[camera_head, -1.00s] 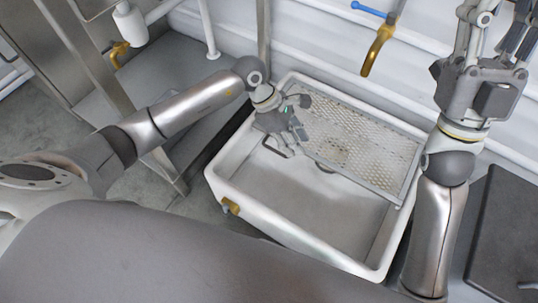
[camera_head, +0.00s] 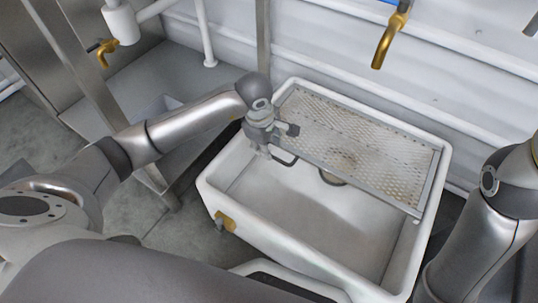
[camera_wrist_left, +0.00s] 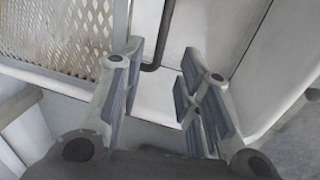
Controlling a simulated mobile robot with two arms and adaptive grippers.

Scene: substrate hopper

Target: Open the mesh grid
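The mesh grid (camera_head: 385,160) is a perforated metal panel in a frame. It lies over the back part of the white hopper tub (camera_head: 236,250); the front part is uncovered. A dark handle (camera_head: 284,160) sticks out from the grid's front edge near its left end. My left gripper (camera_head: 264,150) points down beside this handle, above the tub's left side. In the left wrist view, my left gripper (camera_wrist_left: 161,62) is open, with the dark handle rod (camera_wrist_left: 158,45) beyond the gap between its fingers. The mesh (camera_wrist_left: 75,30) shows at upper left there. My right gripper is out of view.
A brass tap (camera_head: 385,45) hangs from the white wall behind the tub. A brass fitting (camera_head: 225,221) sits on the tub's front left. A metal post (camera_head: 263,40) stands behind the tub's back left corner. The tub's front half is empty.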

